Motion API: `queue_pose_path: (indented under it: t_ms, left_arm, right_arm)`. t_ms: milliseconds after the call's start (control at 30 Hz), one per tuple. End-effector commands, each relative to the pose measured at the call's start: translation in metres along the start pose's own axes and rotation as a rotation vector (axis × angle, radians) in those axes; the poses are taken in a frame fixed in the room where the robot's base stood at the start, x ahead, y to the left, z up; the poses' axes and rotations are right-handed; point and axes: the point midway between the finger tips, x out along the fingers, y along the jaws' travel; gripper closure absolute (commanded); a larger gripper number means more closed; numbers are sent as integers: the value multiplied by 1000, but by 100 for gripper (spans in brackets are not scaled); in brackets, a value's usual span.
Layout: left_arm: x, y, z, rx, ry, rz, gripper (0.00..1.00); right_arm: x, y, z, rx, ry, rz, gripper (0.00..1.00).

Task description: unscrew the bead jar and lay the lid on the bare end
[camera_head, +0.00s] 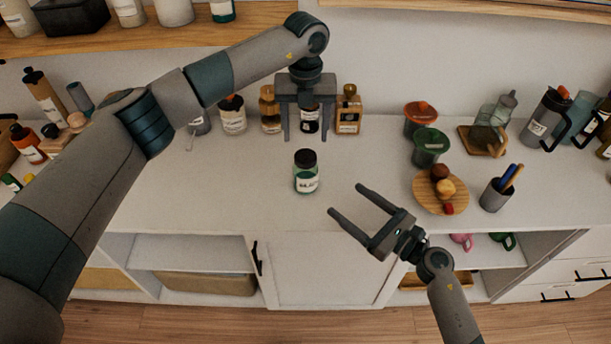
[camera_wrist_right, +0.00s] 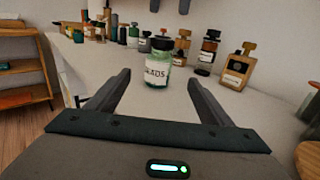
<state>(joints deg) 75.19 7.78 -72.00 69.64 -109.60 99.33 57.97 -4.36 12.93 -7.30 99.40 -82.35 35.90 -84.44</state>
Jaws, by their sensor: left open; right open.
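The bead jar (camera_head: 306,178) is a small green glass jar with a white label and a dark lid (camera_head: 305,157), upright on the white counter (camera_head: 240,200). The lid sits on the jar. The jar also shows in the right wrist view (camera_wrist_right: 157,72), ahead between my right fingers. My left gripper (camera_head: 307,137) is open, pointing down above and behind the jar, apart from it. My right gripper (camera_head: 346,199) is open and empty, in front and to the right of the jar, its fingers pointing towards it. My left arm hides part of the counter's left side.
Several bottles (camera_head: 348,112) line the wall behind the jar. More bottles (camera_head: 28,143) crowd the far left. The counter left of the jar is clear.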

Motion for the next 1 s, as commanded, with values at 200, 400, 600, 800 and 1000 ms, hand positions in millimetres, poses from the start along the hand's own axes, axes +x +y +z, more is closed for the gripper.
queue_pose_path:
  t_ms: [200,400,600,800,1000]
  left_arm:
    - [0,0,0,1,0,-1,39]
    - [0,0,0,1,1,-1,39]
    - [0,0,0,1,1,-1,39]
    - [0,0,0,1,0,-1,39]
    - [0,0,0,1,1,-1,39]
  right_arm:
    - [18,0,1,1,-3,0,26]
    - [47,0,1,1,-3,0,26]
    - [80,0,1,2,-3,0,26]
    - [113,0,2,2,-3,0,26]
    - [144,0,2,2,-3,0,26]
